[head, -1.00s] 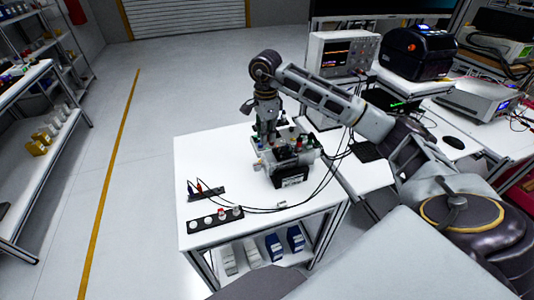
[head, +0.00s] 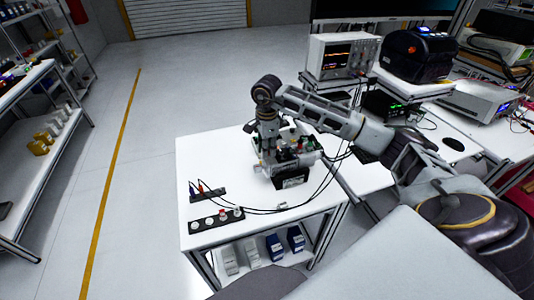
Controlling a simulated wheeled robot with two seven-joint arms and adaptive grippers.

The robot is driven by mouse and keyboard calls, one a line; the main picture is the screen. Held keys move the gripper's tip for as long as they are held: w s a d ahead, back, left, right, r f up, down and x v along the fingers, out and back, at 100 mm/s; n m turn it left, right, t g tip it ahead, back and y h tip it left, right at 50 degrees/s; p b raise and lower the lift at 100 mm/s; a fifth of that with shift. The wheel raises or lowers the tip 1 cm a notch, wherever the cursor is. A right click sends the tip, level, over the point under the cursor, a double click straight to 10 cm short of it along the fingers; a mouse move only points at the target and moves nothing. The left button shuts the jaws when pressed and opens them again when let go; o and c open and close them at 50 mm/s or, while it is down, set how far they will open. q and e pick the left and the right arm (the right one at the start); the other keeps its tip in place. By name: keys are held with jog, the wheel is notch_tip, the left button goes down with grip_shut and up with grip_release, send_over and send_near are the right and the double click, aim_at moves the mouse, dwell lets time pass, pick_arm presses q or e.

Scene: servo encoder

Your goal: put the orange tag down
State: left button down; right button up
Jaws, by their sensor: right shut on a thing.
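My right gripper (head: 268,150) points straight down at the back left of the servo test device (head: 290,172) on the white table (head: 215,165). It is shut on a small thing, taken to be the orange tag. The tag's colour and shape cannot be made out, as the fingers and the device's parts hide it. Whether it touches the table or the device cannot be told. My left gripper is out of view.
A black strip with several round knobs (head: 215,220) and a smaller strip with probes (head: 208,194) lie at the table's front left. Dark cables (head: 262,210) run from the probes past the device. The table's left and back left are clear.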

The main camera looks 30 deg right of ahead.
notch_tip(320, 180, down, 2)
jog(key=shift+f, duration=0.35)
jog(key=shift+f, duration=0.15)
jog(key=o, duration=0.7)
jog(key=shift+o, duration=0.2)
jog(key=shift+r, duration=0.35)
notch_tip(320, 180, up, 12)
jog(key=b, duration=0.2)
jog(key=shift+f, duration=0.15)
dwell(0.5)
